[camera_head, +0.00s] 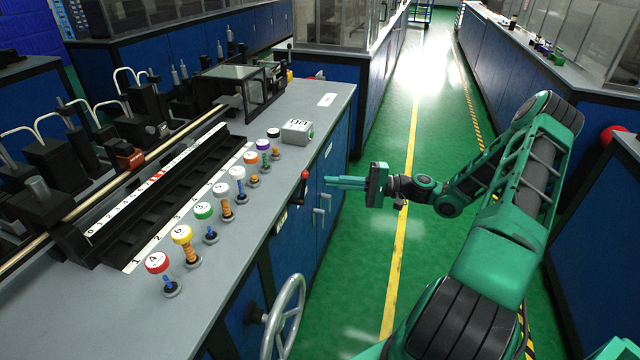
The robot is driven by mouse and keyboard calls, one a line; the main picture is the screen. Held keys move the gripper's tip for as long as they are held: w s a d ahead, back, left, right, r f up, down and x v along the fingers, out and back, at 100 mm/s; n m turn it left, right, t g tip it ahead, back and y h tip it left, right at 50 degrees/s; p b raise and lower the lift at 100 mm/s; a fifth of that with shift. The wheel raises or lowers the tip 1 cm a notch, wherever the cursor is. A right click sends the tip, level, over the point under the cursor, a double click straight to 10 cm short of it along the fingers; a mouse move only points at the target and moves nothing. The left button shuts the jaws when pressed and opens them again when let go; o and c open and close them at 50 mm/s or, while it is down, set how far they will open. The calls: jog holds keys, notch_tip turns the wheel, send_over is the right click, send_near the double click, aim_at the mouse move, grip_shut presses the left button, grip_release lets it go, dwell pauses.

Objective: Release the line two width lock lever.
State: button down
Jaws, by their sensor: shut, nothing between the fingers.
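My gripper hides none of the red knob.
The grey bench top (245,250) carries a row of numbered colored knobs (204,211) and a small grey box (297,131). A handwheel (285,318) sticks out from the bench's front below. Blue cabinet doors with handles lie under the lever. The green aisle floor (390,140) is clear.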

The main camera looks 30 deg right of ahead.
jog(key=v, duration=0.8)
jog(key=shift+a, duration=0.1)
jog(key=s+a+f+n+g+h, duration=0.2)
jog(key=s+a+n+g+h, duration=0.1)
jog(key=s+a+g+h, duration=0.45)
jog(key=s+d+r+g+h, duration=0.1)
jog(key=s+r+h, duration=0.3)
jog(key=s+r, duration=0.3)
jog(key=s+d+r+m+g+h, duration=0.1)
jog(key=s+r+h, duration=0.3)
jog(key=s, duration=1.2)
notch_tip(320, 180, up, 4)
jog(key=shift+d+r, duration=0.1)
jog(key=shift+d, duration=0.5)
jog(key=shift+s+h, duration=0.15)
jog(key=shift+h, duration=0.1)
